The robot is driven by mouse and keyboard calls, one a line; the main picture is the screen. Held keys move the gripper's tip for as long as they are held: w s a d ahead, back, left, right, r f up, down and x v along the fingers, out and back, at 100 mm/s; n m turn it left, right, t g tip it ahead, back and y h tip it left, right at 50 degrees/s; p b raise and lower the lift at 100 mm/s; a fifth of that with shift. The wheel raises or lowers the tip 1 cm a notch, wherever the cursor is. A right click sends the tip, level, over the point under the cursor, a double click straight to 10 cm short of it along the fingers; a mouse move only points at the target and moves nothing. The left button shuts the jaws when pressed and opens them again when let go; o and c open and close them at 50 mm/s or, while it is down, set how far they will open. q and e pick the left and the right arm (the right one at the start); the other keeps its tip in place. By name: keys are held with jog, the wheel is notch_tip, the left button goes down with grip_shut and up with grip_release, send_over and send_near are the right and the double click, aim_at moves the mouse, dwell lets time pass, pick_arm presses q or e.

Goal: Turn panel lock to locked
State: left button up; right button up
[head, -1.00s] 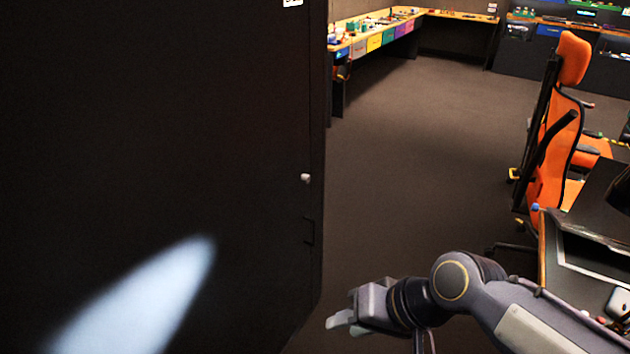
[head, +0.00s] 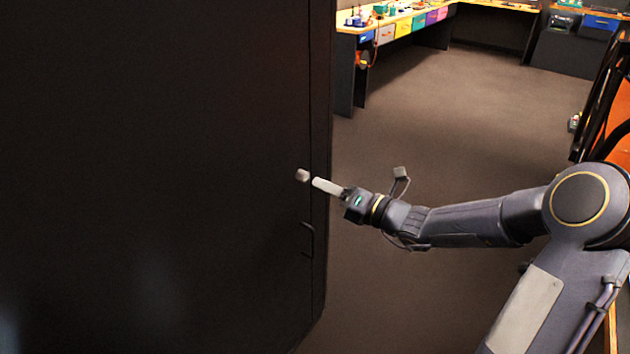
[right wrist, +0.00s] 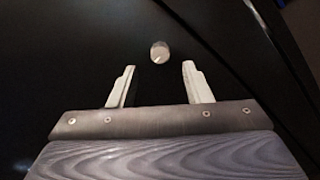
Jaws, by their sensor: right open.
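The panel lock is a small pale knob (head: 302,175) near the right edge of the tall black panel (head: 180,120). In the right wrist view the knob (right wrist: 159,51) is round and grey with a light mark on its face pointing to the lower left. My right gripper (head: 318,181) is just to the right of the knob in the head view, apart from it. In the right wrist view the right gripper's fingers (right wrist: 158,76) are spread, with the knob beyond the tips and roughly between them. Nothing is held. My left gripper is not in view.
A dark pull handle (head: 308,240) sits below the knob on the panel. A workbench with coloured drawers (head: 400,27) stands at the back. The floor between is clear.

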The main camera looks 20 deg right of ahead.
aim_at(306, 178)
jog(key=x, duration=0.5)
jog(key=shift+c, duration=0.3)
jog(key=shift+s, duration=0.1)
grip_shut()
